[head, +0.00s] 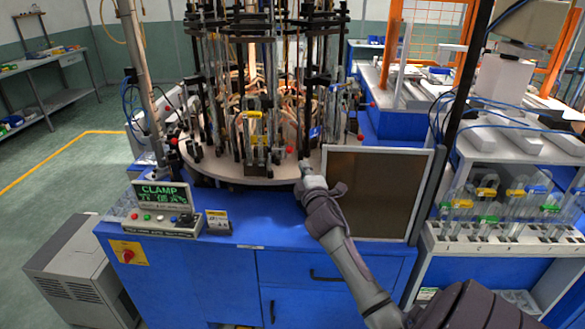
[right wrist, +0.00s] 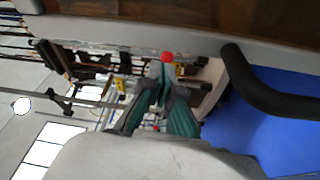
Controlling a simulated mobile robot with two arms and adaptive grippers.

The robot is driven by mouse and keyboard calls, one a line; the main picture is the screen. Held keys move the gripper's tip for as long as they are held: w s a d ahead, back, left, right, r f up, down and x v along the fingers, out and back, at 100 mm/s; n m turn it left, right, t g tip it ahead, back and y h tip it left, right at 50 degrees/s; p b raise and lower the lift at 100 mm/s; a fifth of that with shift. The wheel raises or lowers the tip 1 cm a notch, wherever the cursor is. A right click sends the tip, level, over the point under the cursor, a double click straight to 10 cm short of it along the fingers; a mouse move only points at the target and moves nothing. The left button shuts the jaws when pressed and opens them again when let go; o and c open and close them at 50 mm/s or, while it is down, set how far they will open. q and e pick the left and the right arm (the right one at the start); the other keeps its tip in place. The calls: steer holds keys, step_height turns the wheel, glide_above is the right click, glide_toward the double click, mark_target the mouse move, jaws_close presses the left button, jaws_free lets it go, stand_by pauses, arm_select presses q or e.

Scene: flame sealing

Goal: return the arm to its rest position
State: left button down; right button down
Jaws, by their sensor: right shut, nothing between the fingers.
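My right arm comes in from the lower right in the head view, and its gripper (head: 305,168) is at the front edge of the round table (head: 228,172) of the sealing machine. In the right wrist view my right gripper (right wrist: 164,78) is shut, with its fingertips together and nothing held. A red ball-shaped knob (right wrist: 167,57) shows just beyond the fingertips; I cannot tell whether they touch it. My left gripper is not in view.
A framed brown panel (head: 374,190) stands right of my right forearm. A control box with a CLAMP display (head: 161,196) sits at the left of the blue cabinet (head: 205,270). A rack of glass parts with coloured clips (head: 497,205) stands at the right. Open floor lies at the left.

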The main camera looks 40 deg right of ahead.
steer(key=shift+s+d+f, duration=0.15)
steer(key=shift+d, duration=0.1)
stand_by(0.4)
